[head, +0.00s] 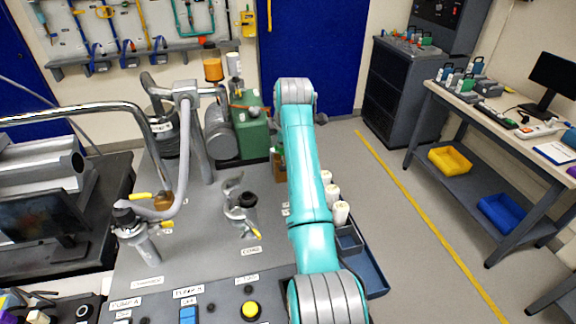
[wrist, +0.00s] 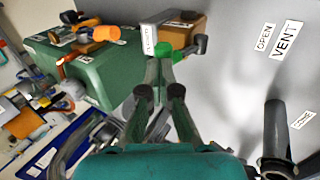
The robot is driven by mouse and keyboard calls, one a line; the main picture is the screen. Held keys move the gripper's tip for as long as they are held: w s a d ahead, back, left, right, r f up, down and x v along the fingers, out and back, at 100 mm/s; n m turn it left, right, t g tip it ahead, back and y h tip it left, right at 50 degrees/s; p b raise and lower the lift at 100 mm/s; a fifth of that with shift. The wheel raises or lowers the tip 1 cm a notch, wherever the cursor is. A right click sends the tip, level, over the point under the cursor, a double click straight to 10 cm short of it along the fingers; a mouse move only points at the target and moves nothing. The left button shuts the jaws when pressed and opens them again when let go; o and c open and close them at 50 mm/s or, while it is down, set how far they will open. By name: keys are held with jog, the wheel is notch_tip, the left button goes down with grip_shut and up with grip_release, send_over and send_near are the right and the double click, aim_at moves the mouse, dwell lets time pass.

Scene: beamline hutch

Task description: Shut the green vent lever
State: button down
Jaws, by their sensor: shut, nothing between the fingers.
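In the wrist view, the green vent lever shows as a small green part (wrist: 163,50) just beyond my fingertips, beside a white label plate and a grey bar. My gripper (wrist: 160,75) is shut and empty, its fingertips close to the green part. I cannot tell whether they touch it. Labels reading VENT (wrist: 287,40) and OPEN (wrist: 264,37) lie on the grey surface to the right. In the head view, my arm hides the gripper and the lever.
A green pump box (head: 242,137) and a brown block (head: 278,164) stand near my arm. Grey pipework (head: 187,140) rises on the left of the bench. A yellow button (head: 250,310) is at the front. White cylinders (head: 340,213) stand just right of my arm.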

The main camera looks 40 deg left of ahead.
jog(key=shift+w+a, duration=0.15)
jog(key=shift+a, duration=0.05)
jog(key=shift+w+a+f, duration=0.1)
jog(key=shift+r, duration=0.9)
jog(key=shift+r, duration=0.3)
jog(key=w+a+r+v, duration=0.1)
jog(key=v, duration=1.2)
jog(key=shift+r, duration=0.1)
